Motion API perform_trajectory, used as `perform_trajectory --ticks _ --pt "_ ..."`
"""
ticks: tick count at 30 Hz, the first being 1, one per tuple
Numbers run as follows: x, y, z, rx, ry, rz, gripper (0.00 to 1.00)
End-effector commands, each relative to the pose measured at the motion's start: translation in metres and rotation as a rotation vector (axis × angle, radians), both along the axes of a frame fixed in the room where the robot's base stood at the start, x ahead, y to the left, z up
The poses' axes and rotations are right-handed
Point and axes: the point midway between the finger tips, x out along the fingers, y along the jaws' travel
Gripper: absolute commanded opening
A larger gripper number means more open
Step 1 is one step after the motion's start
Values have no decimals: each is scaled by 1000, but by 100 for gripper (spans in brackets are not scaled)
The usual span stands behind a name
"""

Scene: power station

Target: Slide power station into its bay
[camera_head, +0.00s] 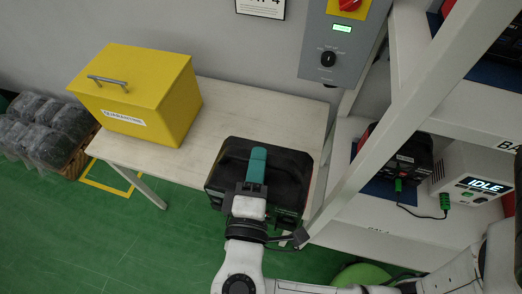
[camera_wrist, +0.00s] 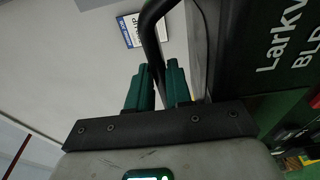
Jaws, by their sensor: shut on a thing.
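The power station (camera_head: 290,168) is a black box with a carry handle, at the front right part of the pale table. I cannot tell whether it rests on the table or hangs just above it. My gripper (camera_head: 257,162), with teal fingers, is shut on its handle from above. In the wrist view the fingers (camera_wrist: 160,80) sit on both sides of the black handle bar (camera_wrist: 152,25); the station's dark side (camera_wrist: 285,45) shows white lettering, partly cut off. The shelf rack (camera_head: 350,225) with bays stands right of the station; its bay labels are partly hidden by a post.
A sloping white post (camera_head: 385,120) stands between station and shelf. Another black unit (camera_head: 408,152) with a green plug sits on the shelf beside a white charger (camera_head: 470,178) reading IDLE. A yellow bin (camera_head: 140,95) stands on the table (camera_head: 225,120). A control panel (camera_head: 340,45) hangs behind.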

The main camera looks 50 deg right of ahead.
Motion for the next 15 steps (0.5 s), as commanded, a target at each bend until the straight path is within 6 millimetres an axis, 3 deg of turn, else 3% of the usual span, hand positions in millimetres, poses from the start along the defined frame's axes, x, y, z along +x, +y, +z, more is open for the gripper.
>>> perform_trajectory --ticks 15 --pt "-15 38 11 -2 -10 0 0"
